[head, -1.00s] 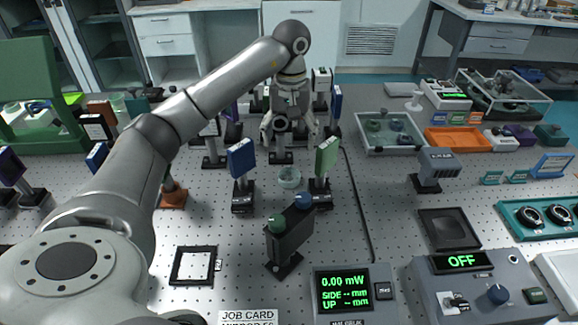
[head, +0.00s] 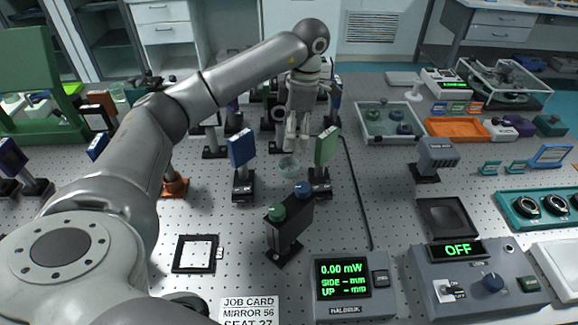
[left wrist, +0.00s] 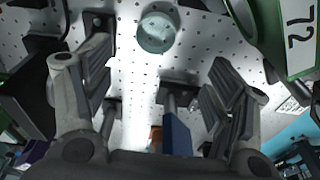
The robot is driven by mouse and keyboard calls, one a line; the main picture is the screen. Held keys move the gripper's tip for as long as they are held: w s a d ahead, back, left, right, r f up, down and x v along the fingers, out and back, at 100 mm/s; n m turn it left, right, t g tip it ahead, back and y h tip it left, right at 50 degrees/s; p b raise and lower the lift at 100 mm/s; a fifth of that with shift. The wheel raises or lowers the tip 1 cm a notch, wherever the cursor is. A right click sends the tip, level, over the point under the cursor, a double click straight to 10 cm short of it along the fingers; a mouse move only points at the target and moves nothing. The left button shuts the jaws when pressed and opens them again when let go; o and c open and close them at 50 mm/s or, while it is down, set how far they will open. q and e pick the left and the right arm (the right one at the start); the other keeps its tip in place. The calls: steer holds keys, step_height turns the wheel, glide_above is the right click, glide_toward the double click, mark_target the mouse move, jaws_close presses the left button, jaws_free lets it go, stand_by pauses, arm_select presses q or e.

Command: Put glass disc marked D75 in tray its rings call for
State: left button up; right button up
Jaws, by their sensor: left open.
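A small clear glass disc (head: 289,165) lies on the perforated table between a blue-faced mount (head: 241,149) and a green-faced mount (head: 327,146). It also shows as a pale round piece in the left wrist view (left wrist: 156,33). No D75 mark or rings can be read on it. My left gripper (head: 297,143) points down above and just behind the disc, open and empty. In the left wrist view its two fingers (left wrist: 162,80) are wide apart and the disc is beyond them. My right gripper is not in view.
A grey tray (head: 362,140) with several round pieces stands at the back right, beside an orange tray (head: 455,128). A dark tray (head: 447,217) and a teal tray (head: 510,222) are at the right. A dark post block (head: 289,229) stands in front of the disc.

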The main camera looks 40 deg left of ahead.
arm_select(q)
glide_above(289, 164)
steer(key=f, duration=0.5)
steer(key=shift+d+f+p, duration=0.3)
steer(key=shift+d+p, duration=0.05)
steer(key=shift+d, duration=0.05)
steer(key=f, duration=0.1)
steer(key=f+p, duration=0.1)
steer(key=f, duration=0.2)
steer(key=shift+a, duration=0.3)
steer(key=shift+a+f, duration=0.1)
steer(key=shift+f, duration=0.5)
steer(key=c, duration=1.3)
steer(key=shift+w+r, duration=0.1)
